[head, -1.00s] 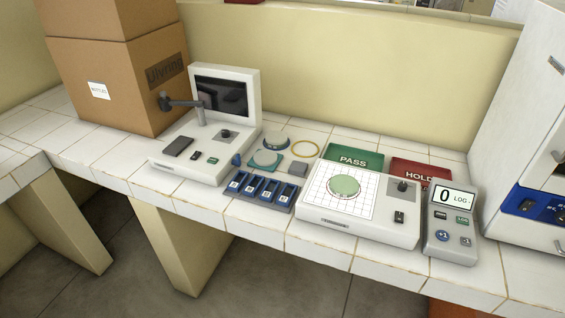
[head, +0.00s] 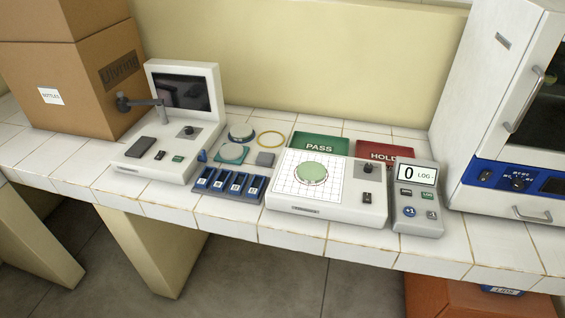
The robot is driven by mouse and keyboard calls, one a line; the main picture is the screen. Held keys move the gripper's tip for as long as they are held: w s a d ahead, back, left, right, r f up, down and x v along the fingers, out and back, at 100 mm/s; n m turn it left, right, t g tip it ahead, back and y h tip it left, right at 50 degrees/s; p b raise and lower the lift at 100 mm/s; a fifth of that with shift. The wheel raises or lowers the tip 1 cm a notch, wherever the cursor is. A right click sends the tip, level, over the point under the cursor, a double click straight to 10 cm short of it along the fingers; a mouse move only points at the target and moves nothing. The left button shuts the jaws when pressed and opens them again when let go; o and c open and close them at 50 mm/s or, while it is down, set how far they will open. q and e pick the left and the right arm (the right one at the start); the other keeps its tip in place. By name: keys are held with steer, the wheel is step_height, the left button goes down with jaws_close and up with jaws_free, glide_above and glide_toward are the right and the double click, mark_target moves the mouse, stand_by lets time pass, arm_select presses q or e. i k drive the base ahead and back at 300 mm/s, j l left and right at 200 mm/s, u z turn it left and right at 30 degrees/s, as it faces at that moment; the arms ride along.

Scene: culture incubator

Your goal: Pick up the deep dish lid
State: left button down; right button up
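Neither of my grippers shows in the head view. A round dish with a pale top and a dark blue side (head: 241,133) stands on the tiled bench behind the row of blue slots. A flat pale green disc (head: 233,152) lies on a teal pad in front of it. A thin yellow ring (head: 270,139) lies to the right. A round green dish (head: 311,172) sits on the white gridded device. I cannot tell for sure which of these is the deep dish lid.
A screen device (head: 183,92) and cardboard box (head: 80,75) stand left. Green PASS (head: 319,146) and red HOLD (head: 380,153) pads lie behind the gridded device. A counter (head: 415,197) and white incubator (head: 480,110) stand right. An orange bin (head: 450,297) is below the bench.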

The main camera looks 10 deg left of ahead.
mark_target(228, 151)
steer(key=i+j, duration=0.2)
steer(key=i+j+z, duration=0.1)
steer(key=j, duration=0.35)
steer(key=i+j, duration=0.3)
steer(key=z, duration=0.05)
